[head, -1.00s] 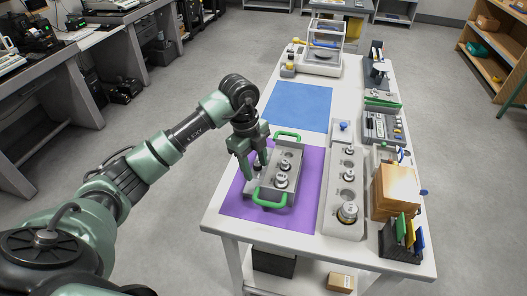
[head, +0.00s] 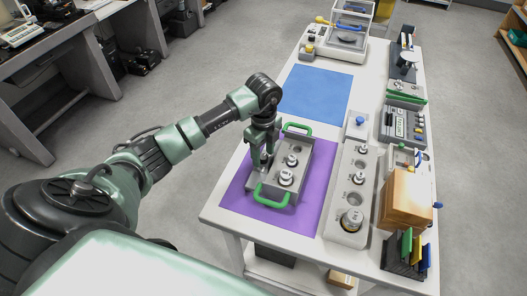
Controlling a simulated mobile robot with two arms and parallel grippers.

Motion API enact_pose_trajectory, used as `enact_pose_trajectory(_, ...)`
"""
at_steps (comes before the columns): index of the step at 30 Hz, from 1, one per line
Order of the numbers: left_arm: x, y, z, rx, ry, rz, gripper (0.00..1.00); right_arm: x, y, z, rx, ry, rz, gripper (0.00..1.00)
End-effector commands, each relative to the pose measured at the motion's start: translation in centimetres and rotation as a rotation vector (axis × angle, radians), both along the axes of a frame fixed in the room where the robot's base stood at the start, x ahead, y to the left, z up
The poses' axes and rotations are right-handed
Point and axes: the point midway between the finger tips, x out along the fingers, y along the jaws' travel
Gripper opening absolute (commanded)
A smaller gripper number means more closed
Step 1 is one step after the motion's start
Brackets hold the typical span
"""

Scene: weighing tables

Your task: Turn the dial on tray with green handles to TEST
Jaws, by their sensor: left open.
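The grey tray (head: 303,163) with green handles lies on a purple mat (head: 316,190) at the near left of the table. One green handle (head: 272,199) is at its near end and the other at its far end. Metal weights (head: 286,178) sit in the tray. My left gripper (head: 263,160) points down at the left side of the tray, close against it, with its jaws open. I cannot make out the dial; the gripper covers part of that side. My right gripper is out of view.
A long grey block with weights (head: 345,220) stands right of the mat. A bare blue mat (head: 318,92) lies behind the tray.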

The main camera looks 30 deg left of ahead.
Motion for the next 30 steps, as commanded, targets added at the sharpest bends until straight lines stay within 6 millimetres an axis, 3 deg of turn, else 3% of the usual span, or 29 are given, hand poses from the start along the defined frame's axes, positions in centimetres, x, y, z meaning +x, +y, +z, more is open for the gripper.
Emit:
enact_pose_trajectory(4,0.0,0.0,-0.3,0.000,-0.001,0.000,0.48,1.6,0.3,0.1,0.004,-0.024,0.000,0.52)
enact_pose_trajectory(8,0.0,0.0,-0.3,0.000,-0.001,0.000,0.48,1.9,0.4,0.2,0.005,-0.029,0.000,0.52)
enact_pose_trajectory(13,0.0,0.0,-0.2,0.000,-0.001,0.000,0.04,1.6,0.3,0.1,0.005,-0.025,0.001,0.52)
enact_pose_trajectory(14,0.0,0.0,-0.2,0.000,0.000,0.000,0.00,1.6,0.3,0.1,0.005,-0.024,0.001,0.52)
enact_pose_trajectory(23,0.0,0.0,-0.3,0.000,-0.001,-0.023,0.00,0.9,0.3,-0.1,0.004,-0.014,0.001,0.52)
enact_pose_trajectory(30,0.1,0.1,-0.3,0.001,-0.001,-0.139,0.00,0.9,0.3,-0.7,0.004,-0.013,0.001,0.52)
